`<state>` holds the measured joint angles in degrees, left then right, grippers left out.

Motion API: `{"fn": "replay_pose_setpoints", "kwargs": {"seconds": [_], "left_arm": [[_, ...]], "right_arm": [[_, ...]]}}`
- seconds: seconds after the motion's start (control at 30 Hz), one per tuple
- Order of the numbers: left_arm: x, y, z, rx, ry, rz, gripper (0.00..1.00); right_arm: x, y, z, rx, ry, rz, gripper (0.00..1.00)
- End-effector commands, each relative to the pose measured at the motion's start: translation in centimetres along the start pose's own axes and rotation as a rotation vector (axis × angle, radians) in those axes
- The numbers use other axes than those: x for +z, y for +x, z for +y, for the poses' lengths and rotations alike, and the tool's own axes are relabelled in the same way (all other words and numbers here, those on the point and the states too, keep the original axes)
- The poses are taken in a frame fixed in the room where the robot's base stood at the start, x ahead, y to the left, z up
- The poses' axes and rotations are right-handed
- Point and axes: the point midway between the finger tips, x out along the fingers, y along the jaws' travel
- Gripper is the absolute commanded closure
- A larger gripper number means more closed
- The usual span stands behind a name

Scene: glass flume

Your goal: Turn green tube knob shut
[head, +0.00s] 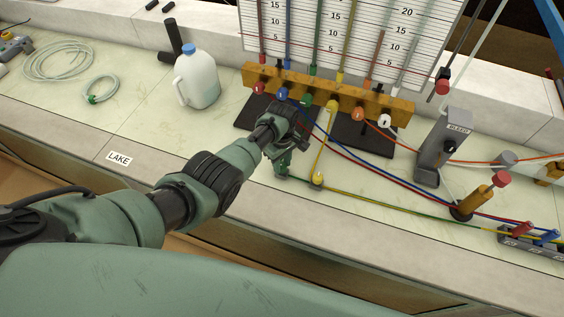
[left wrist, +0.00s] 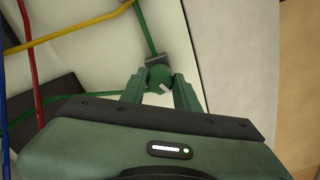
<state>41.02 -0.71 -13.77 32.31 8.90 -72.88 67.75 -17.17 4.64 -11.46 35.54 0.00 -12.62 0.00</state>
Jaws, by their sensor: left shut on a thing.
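In the left wrist view a round green knob (left wrist: 160,77) with a pale mark on its face sits on the green tube (left wrist: 143,30), against a small grey block. My left gripper (left wrist: 159,86) has its two green fingers on either side of the knob, shut on it. In the head view my left gripper (head: 283,170) points down at the bench's front part, and the knob is mostly hidden by it. The green tube (head: 340,194) runs from there to the right along the bench. My right gripper is not in view.
A yellow knob (head: 318,178) stands close to the right of my gripper. Behind is an orange-brown manifold (head: 345,97) with several coloured knobs before a scale board (head: 350,35). A white jug (head: 197,78) stands left. The grey BLEED block (head: 443,150) stands right. Bench around the LAKE label (head: 119,158) is clear.

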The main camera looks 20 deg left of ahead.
Motion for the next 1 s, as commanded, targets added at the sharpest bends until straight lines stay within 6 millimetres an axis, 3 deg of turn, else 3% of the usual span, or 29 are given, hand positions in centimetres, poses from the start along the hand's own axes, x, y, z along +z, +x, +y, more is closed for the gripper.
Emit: {"fn": "replay_pose_setpoints", "kwargs": {"seconds": [0.67, 0.7, 0.73, 1.0], "left_arm": [[-0.3, -0.3, 0.23, 0.006, -0.057, 0.006, 1.0], [-0.3, -0.31, 0.24, 0.006, -0.057, 0.006, 0.58], [-0.3, -0.31, 0.24, 0.006, -0.057, 0.006, 0.5], [-0.13, -0.13, 0.1, 0.002, -0.056, 0.003, 0.48]], "right_arm": [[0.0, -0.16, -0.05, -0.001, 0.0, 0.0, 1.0], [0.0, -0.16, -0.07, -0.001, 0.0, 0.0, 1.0], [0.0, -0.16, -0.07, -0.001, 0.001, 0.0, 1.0], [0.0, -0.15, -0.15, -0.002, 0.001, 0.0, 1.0]]}}
